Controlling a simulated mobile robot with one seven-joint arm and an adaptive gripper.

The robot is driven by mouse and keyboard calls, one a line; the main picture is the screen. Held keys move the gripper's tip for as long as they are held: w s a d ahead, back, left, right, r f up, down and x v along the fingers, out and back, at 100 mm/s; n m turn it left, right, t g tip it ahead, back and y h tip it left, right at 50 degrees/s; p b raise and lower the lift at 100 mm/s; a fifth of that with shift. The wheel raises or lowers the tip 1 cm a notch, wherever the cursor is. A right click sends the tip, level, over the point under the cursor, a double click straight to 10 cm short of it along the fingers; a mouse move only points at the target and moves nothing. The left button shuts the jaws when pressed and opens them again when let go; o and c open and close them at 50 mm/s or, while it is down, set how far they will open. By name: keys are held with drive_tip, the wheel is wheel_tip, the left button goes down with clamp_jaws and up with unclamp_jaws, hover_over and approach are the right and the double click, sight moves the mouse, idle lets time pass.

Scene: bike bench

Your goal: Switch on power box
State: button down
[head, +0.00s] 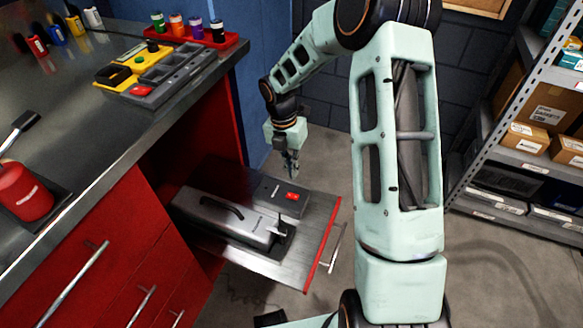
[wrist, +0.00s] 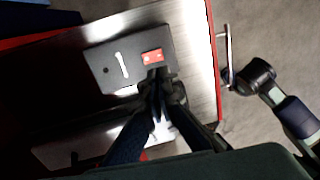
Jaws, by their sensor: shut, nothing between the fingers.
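The power box (head: 262,195) is a dark grey box with a red switch (head: 292,196) on top. It lies on a pulled-out drawer shelf under the bench, and it also shows in the wrist view (wrist: 105,62) with its red switch (wrist: 152,57). My gripper (head: 291,173) is shut and empty, pointing down above the switch. In the wrist view the closed fingertips (wrist: 157,80) appear right beside the lower edge of the switch. Whether they touch it I cannot tell.
A grey case with a black handle (head: 225,215) lies on the same shelf, beside the power box. The shelf's metal handle (head: 335,250) faces the open floor. The workbench top (head: 110,150) overhangs the shelf's inner end. A storage rack (head: 510,130) stands at right.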

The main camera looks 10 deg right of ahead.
sight(297, 197)
drive_tip(key=f, duration=0.3)
drive_tip(key=f+b, duration=0.1)
drive_tip(key=f, duration=0.2)
drive_tip(key=d+f+b, duration=0.1)
drive_tip(key=f, duration=0.2)
drive_tip(key=shift+s+f, duration=0.2)
drive_tip(key=shift+s, duration=0.15)
drive_tip(key=shift+d+f, duration=0.1)
drive_tip(key=shift+f, duration=0.2)
drive_tip(key=shift+w+a+r, duration=0.2)
drive_tip(key=shift+w+a, duration=0.15)
drive_tip(key=shift+a, duration=0.3)
drive_tip(key=shift+p, duration=0.3)
